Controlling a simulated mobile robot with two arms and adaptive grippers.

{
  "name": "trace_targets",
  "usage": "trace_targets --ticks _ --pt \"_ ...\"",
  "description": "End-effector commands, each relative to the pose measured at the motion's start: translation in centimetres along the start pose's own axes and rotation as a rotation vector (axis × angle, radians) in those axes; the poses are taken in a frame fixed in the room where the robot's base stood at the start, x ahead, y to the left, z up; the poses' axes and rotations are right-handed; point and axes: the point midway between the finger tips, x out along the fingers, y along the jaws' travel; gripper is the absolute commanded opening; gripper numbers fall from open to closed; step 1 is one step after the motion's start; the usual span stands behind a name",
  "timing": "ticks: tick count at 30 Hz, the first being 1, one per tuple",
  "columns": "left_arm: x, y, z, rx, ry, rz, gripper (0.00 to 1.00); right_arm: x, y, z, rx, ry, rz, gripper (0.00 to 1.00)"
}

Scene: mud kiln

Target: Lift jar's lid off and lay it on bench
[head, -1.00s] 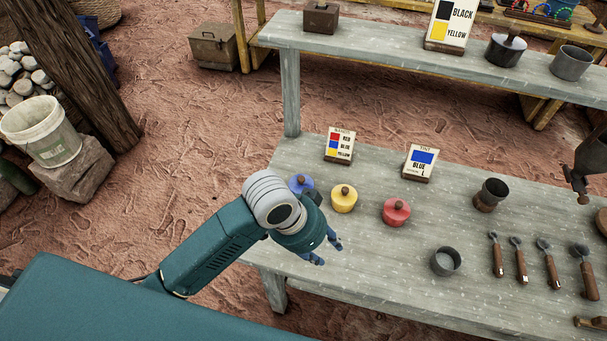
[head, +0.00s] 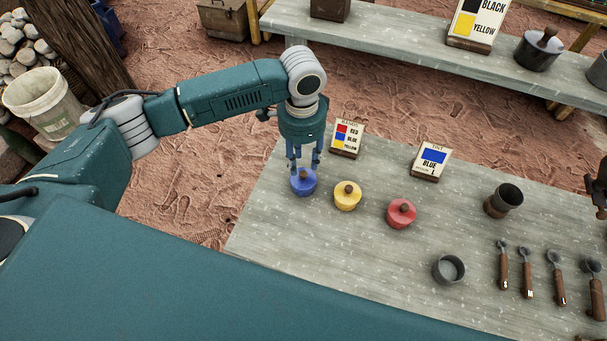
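Three lidded jars stand on the grey bench (head: 345,240): a blue jar (head: 304,187), a yellow jar (head: 347,199) and a red jar (head: 400,217). Each lid has a small brown knob, and all three lids are on. My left gripper (head: 305,165) points down directly over the blue jar. Its fingers are spread, with the blue lid's knob (head: 303,173) showing between the tips. I cannot tell whether a finger touches the lid.
Behind the jars stand a red-blue-yellow card (head: 347,138) and a blue card (head: 430,161). To the right are a dark cup (head: 503,200), a grey cup (head: 448,270) and several wooden-handled scoops (head: 527,272). Bare bench lies in front of the jars.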

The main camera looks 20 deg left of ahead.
Motion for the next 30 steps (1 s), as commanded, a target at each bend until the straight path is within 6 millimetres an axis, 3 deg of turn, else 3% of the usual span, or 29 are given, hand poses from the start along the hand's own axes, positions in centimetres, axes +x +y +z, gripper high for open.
trace_targets --ticks 5,9,15,22,27,30 --pt "1.1 0.0 -0.1 0.001 0.0 0.001 0.36 -0.7 0.1 -0.5 0.0 0.005 0.001 0.4" --pt "3.1 -0.1 -0.1 0.0 -0.002 0.001 0.36 -1.9 0.3 -1.2 0.001 0.015 0.003 0.4" --pt "5.5 -0.1 -0.2 0.002 0.001 -0.001 0.36 -2.2 0.3 -1.7 0.001 0.022 0.003 0.4" --pt "5.8 -0.1 -0.2 0.003 0.003 -0.002 0.36 -2.1 0.3 -1.6 0.001 0.021 0.003 0.4" --pt "5.8 -0.1 -0.2 0.002 0.003 -0.002 0.04 -2.1 0.2 -1.6 0.001 0.02 0.002 0.4" --pt "5.8 -0.2 -0.2 0.002 0.002 -0.002 0.0 -2.1 0.1 -1.5 0.002 0.019 0.001 0.4"
